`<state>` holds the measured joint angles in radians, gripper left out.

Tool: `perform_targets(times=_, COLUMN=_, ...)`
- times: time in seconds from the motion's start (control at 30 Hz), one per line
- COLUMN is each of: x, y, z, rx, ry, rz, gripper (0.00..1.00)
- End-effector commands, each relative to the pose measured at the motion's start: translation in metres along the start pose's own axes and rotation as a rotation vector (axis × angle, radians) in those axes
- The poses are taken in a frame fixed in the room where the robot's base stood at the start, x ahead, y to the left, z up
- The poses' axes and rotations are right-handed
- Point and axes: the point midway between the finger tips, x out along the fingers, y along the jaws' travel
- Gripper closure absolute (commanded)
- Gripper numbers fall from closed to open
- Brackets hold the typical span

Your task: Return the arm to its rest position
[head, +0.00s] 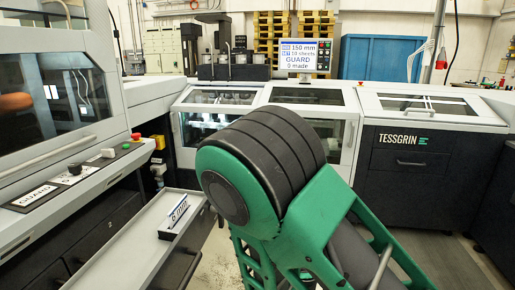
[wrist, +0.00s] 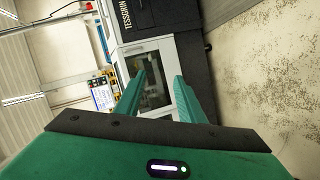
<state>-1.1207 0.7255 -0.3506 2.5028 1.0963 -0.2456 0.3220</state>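My arm fills the middle of the head view, with a large black and green joint in front of the machine. My gripper (wrist: 160,88) shows only in the wrist view; the head view does not show it. Its two green fingers stand apart with nothing held between them. Beyond the fingers, the wrist view shows the machine's windowed door (wrist: 149,70), turned on its side by the camera's tilt. My arm hides part of the machine front in the head view.
The TESSGRIN machine (head: 420,150) runs across the back. Its screen (head: 300,54) reads 150 mm, 10 sheets, GUARD, 0 made. At left, a panel carries a GUARD label (head: 36,195) and buttons. A "6 mm" sign (head: 174,217) stands on a grey surface (head: 128,250). Floor shows at right.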

Motion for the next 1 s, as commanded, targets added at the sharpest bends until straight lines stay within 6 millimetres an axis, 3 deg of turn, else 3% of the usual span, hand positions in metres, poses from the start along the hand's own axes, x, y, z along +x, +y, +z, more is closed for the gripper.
perform_targets(times=0.03, x=0.011, y=0.016, z=0.027, rx=0.060, ry=-0.092, rz=-0.010, gripper=0.64)
perform_targets(times=0.1, x=0.019, y=0.031, z=0.061, rx=0.129, ry=-0.211, rz=-0.030, gripper=0.64)
perform_targets(times=0.23, x=0.023, y=0.052, z=0.123, rx=0.256, ry=-0.417, rz=-0.078, gripper=0.64)
perform_targets(times=0.5, x=-0.006, y=0.078, z=0.225, rx=0.512, ry=-0.780, rz=-0.219, gripper=0.64)
perform_targets(times=0.7, x=-0.048, y=0.092, z=0.272, rx=0.694, ry=-0.975, rz=-0.353, gripper=0.64)
perform_targets(times=1.0, x=-0.126, y=0.116, z=0.306, rx=0.936, ry=-1.136, rz=-0.570, gripper=0.64)
